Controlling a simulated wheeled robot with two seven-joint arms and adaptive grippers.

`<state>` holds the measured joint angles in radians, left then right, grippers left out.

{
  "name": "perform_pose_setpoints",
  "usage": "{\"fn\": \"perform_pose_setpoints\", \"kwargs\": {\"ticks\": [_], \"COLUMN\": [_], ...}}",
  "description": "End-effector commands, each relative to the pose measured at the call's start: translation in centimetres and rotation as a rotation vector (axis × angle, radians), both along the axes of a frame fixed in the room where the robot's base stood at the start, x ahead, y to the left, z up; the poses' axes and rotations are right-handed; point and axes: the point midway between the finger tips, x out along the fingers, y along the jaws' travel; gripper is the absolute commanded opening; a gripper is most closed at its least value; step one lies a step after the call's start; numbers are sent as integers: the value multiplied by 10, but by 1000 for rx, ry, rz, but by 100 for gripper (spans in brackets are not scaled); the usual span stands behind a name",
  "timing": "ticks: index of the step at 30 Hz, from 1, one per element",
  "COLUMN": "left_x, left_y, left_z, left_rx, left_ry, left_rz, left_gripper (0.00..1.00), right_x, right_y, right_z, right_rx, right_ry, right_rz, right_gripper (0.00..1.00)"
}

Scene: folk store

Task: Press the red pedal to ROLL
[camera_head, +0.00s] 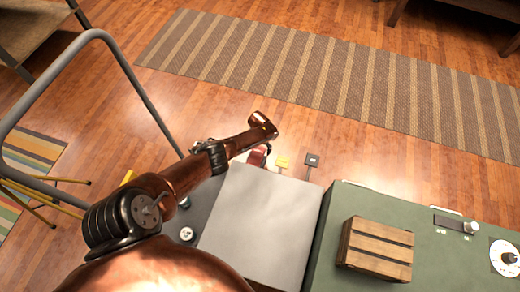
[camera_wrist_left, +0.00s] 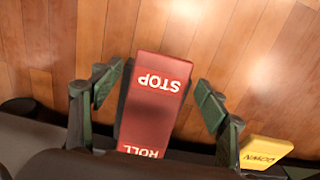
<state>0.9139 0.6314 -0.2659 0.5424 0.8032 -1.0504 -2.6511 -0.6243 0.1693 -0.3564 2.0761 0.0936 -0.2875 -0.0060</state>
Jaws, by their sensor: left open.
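The red pedal (camera_wrist_left: 155,105) shows in the left wrist view, with STOP on its far end and ROLL on its near end, both upside down. A small part of the red pedal (camera_head: 257,157) shows in the head view, beside my copper left wrist. My left gripper (camera_wrist_left: 157,92) is open, with one green fingertip on each side of the pedal in the picture. I cannot tell whether it touches the pedal. The pedal's nearest end is hidden by the gripper's dark body. In the head view the left fingers are hidden by the wrist. My right gripper is not in view.
A yellow pedal (camera_head: 283,162), marked DOWN in the wrist view, and a dark pedal (camera_head: 312,160) stand to the right. A grey flat panel (camera_head: 260,222) and a green cabinet (camera_head: 340,225) with a wooden crate (camera_head: 378,248) are nearby. A bent grey rail (camera_head: 60,68) stands left.

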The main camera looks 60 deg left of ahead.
Motion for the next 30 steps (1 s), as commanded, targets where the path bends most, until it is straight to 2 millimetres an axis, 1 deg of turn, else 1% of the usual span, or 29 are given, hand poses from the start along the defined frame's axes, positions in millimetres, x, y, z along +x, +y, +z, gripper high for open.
{"fn": "perform_pose_setpoints", "kwargs": {"ticks": [5,30], "left_x": [0,0], "left_y": [0,0], "left_z": [0,0], "left_rx": [-1,-1], "left_ry": [-1,1], "left_rz": [0,0], "left_gripper": [68,11], "right_x": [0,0], "right_y": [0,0], "right_z": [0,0], "right_rx": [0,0], "right_ry": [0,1], "right_rz": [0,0], "right_gripper": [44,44]}}
